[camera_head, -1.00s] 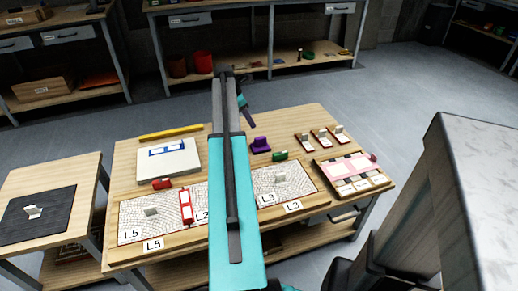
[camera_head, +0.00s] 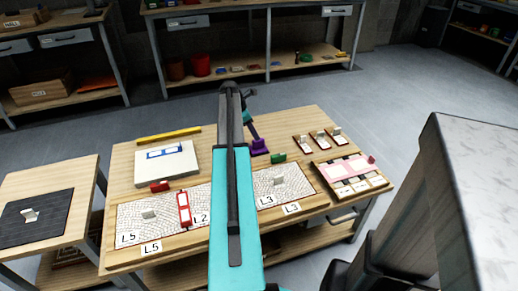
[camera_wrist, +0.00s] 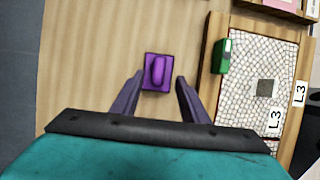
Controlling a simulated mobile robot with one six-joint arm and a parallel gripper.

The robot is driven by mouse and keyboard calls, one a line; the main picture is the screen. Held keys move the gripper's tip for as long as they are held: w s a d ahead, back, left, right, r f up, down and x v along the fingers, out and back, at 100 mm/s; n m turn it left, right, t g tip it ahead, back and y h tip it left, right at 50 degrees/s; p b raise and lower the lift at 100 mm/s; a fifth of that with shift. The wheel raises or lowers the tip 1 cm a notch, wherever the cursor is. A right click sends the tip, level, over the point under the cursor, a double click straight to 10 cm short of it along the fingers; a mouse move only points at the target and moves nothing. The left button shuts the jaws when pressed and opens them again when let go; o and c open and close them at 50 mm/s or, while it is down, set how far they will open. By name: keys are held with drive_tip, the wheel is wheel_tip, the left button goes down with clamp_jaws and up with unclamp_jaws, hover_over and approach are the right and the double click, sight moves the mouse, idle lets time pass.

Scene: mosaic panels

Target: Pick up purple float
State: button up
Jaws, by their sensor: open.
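The purple float (camera_head: 259,148) stands on the wooden table, behind the mosaic panel marked L3. In the wrist view the purple float (camera_wrist: 157,72) shows from above as a rectangular plate with a rounded handle. My gripper (camera_wrist: 157,84) is open, with one finger on each side of the near part of the float in the picture. The fingers do not appear to touch it. In the head view my gripper (camera_head: 254,132) is just above the float and partly hides it. How much height is left between them I cannot tell.
A green block (camera_wrist: 221,56) lies right of the float, at the edge of the L3 panel (camera_wrist: 247,75). Small white-and-red pieces (camera_head: 318,139) and a pink-topped tray (camera_head: 352,172) stand to the right. A white board (camera_head: 166,165) lies left. Bare wood surrounds the float.

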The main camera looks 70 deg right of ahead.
sight(258, 145)
drive_tip(key=shift+x, duration=0.75)
drive_tip(key=shift+x, duration=2.6)
drive_tip(key=shift+d, duration=0.15)
drive_tip(key=shift+w, duration=0.1)
clamp_jaws()
